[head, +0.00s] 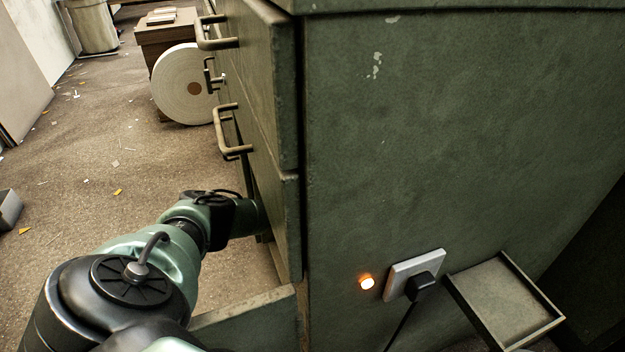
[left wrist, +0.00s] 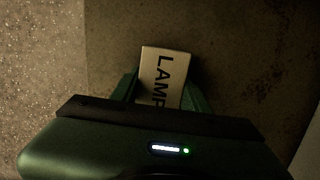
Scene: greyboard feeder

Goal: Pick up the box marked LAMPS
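The box marked LAMPS (left wrist: 163,72) shows in the left wrist view as a pale box with dark letters; LAMP is readable and its near end is hidden behind my gripper body. My left gripper (left wrist: 160,92) has its two green fingers on either side of the box, close along its edges. I cannot tell whether they press on it. In the head view my left arm reaches in at the cabinet's (head: 450,130) left side, low down; its gripper and the box are hidden there. My right gripper is in neither view.
The cabinet's drawer handles (head: 232,150) stick out to the left above my left forearm. A low green panel (head: 245,318) juts out below. A lit orange lamp, a socket with a plug (head: 415,278) and a small tray (head: 505,300) are on the near side. A white roll (head: 180,85) stands behind.

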